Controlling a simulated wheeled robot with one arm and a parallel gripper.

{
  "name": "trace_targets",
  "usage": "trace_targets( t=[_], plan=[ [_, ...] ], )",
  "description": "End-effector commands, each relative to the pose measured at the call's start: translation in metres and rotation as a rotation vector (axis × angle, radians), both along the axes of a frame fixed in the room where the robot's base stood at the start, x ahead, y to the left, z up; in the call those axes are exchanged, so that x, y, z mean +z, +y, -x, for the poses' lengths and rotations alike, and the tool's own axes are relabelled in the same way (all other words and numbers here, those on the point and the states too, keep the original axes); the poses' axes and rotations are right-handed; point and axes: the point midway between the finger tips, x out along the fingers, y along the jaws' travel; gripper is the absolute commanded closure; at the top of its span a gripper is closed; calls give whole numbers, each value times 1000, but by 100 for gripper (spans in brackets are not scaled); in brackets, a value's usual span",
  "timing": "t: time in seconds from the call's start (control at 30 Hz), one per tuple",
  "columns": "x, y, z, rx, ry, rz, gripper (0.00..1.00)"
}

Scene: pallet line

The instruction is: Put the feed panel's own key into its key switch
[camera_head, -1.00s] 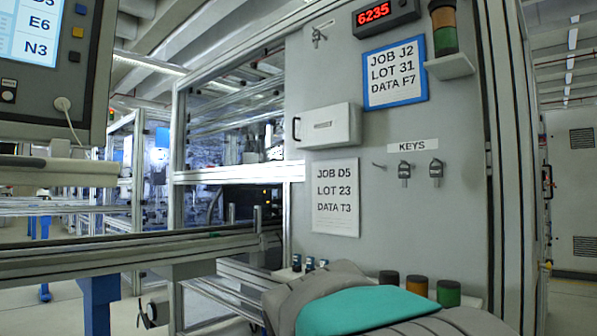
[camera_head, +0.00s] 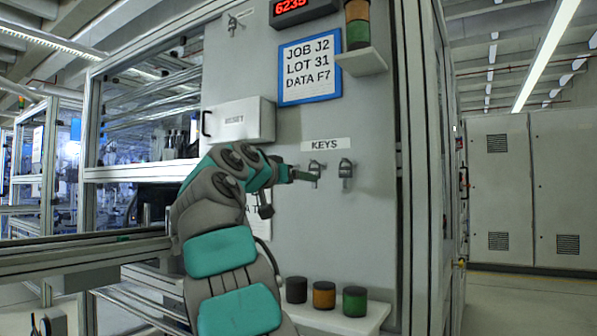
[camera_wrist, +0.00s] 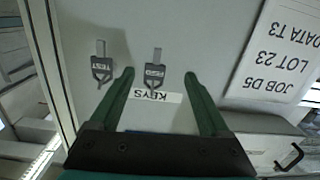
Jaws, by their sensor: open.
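Two grey-tagged keys hang under the KEYS label (camera_head: 326,144) on the grey cabinet front. The left key (camera_head: 316,172) is between my gripper's fingertips in the wrist view (camera_wrist: 154,74), apart from both. The right key (camera_head: 346,172) hangs beside it, outside the fingers; it also shows in the wrist view (camera_wrist: 102,68), which is upside down. The tags carry small lettering that I cannot read surely. My gripper (camera_wrist: 159,75) is open and empty; in the head view (camera_head: 300,175) it reaches the left key from the left. I cannot make out a key switch.
A small key-like metal piece (camera_head: 233,24) hangs at the panel's upper left. A RESET box (camera_head: 240,121) with a handle juts out left of the keys. A shelf with a stack light (camera_head: 358,62) juts out above.

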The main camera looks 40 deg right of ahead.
Motion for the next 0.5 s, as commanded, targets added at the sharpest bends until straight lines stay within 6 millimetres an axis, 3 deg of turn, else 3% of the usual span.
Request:
trace_targets(
  t=[0.2,0.5],
  plan=[
    [20,-4,3,-18,-78,32,20],
    [22,-27,-6,-19,-80,32,20]
  ],
)
